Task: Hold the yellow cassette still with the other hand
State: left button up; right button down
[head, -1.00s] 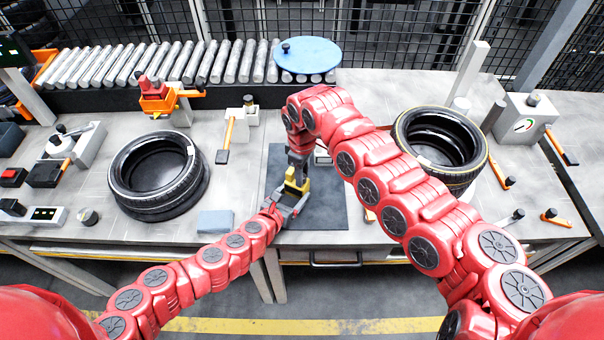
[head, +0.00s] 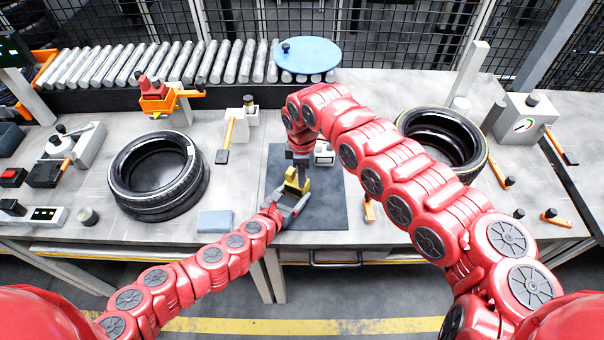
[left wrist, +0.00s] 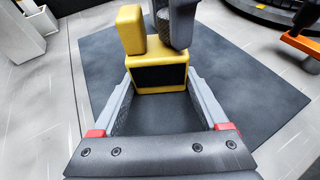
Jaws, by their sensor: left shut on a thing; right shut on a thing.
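The yellow cassette (head: 299,184) is above the dark mat, at the meeting point of both hands. In the left wrist view it is a yellow block with a dark front panel (left wrist: 160,76) and an upright yellow part on top. My left gripper (head: 291,198) is shut on its lower block, one finger on each side (left wrist: 160,82). My right gripper (head: 298,168) comes down from above and is shut on the cassette's upper part. One grey right finger (left wrist: 180,22) shows in the left wrist view; the rest of that grip is hidden.
The dark mat (head: 325,212) lies under both hands. A tyre (head: 158,172) lies to the left, another (head: 440,140) to the right, partly behind my right arm. A small white object (head: 324,155) stands at the back of the mat. A grey-blue block (head: 215,222) lies left of it.

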jog(key=c, duration=0.9)
grip_release()
jog(key=shift+r, duration=0.1)
notch_tip(320, 180, up, 12)
jog(key=shift+f, duration=0.1)
